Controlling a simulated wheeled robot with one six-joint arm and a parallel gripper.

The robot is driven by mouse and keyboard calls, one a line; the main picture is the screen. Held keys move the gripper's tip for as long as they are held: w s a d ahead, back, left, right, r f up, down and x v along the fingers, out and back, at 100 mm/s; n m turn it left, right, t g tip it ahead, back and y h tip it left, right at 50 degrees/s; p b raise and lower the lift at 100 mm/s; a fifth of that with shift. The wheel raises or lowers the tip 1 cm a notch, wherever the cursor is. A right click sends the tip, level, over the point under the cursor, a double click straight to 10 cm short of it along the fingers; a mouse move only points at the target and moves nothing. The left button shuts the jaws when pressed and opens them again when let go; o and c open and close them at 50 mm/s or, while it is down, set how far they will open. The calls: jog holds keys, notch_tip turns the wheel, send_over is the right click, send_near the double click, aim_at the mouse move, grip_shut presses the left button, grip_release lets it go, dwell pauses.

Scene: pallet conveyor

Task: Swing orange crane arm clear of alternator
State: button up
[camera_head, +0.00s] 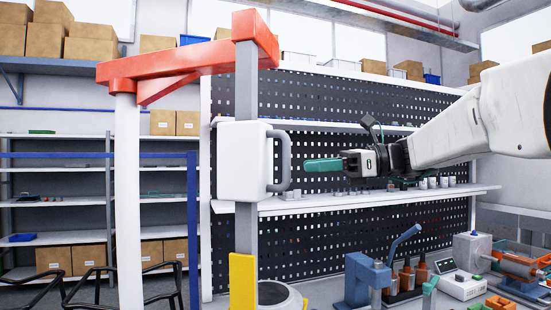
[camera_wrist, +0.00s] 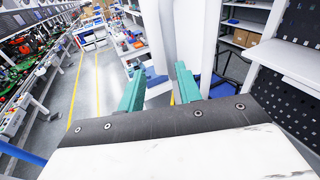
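The orange crane arm (camera_head: 190,62) runs across the upper left of the head view, from a white post (camera_head: 129,200) to a grey vertical bar (camera_head: 246,90). The bar carries a white box (camera_head: 241,160) with a grey side handle (camera_head: 285,160) and a yellow lower end (camera_head: 243,280). My gripper (camera_head: 308,165) is just right of the handle in the picture, apparently apart from it. In the wrist view my gripper's (camera_wrist: 160,70) two teal fingers are spread, with nothing seen held. I cannot tell for sure which part is the alternator; a round grey part (camera_head: 275,297) sits beside the yellow end.
A blue press-like tool (camera_head: 370,275) and a grey motor-like unit (camera_head: 472,250) stand on the bench at lower right. A shelf (camera_head: 380,197) on a black perforated panel is behind my gripper. The wrist view shows open floor (camera_wrist: 85,90) at left.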

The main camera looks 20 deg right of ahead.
aim_at(287, 176)
jog(key=shift+m+t+y, duration=0.3)
jog(key=shift+m+y, duration=0.1)
jog(key=shift+m, duration=0.1)
jog(key=w+a, duration=0.1)
jog(key=w+a+r, duration=0.1)
jog(key=w+a, duration=0.1)
jog(key=w+a+r, duration=0.1)
jog(key=a, duration=0.1)
jog(key=shift+w+a, duration=0.15)
grip_shut()
